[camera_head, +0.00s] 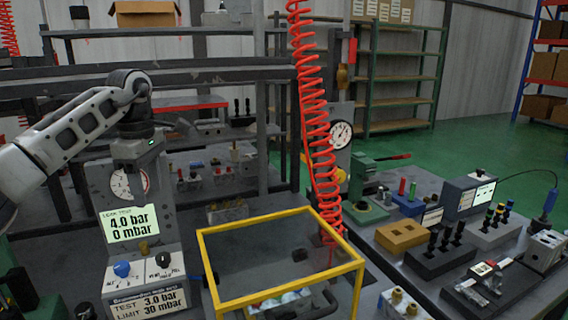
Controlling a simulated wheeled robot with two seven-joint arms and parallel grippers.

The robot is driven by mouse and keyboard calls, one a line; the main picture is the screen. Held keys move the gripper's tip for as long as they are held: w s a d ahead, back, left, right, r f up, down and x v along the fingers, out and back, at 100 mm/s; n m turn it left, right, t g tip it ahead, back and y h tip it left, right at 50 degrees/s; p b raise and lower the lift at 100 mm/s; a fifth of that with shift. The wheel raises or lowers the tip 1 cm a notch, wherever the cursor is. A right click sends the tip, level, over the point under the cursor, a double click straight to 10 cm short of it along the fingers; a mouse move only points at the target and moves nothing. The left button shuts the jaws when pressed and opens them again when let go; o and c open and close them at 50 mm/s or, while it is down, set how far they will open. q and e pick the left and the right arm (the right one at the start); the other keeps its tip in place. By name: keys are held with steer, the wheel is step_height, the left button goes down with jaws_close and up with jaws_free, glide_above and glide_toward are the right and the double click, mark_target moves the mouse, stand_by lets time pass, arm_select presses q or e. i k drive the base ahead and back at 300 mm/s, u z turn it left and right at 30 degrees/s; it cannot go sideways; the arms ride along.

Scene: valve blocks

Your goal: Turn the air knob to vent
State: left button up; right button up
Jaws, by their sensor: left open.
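The leak test unit (115,230) stands at the left. It has a round gauge and a lit display reading 4.0 bar and 0 mbar. Its lower panel has a blue knob (121,269) at left and a black knob (163,259) at right. Small lettering, apparently including VENT, surrounds the black knob; its exact pointing direction is too small to tell. My left gripper (146,150), with a green light, is in front of the unit's top, above the knobs and apart from them. Its fingers are hard to make out against the unit. My right gripper is out of view.
A yellow-framed clear guard box (280,299) stands right of the unit. A red coiled hose (318,130) hangs above it. A panel below the knobs reads TEST 3.0 bar, LIMIT 30 mbar. Blocks, fittings and a small screen box (468,197) crowd the right bench.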

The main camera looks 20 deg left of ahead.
mark_target(162, 258)
steer(key=k, duration=1)
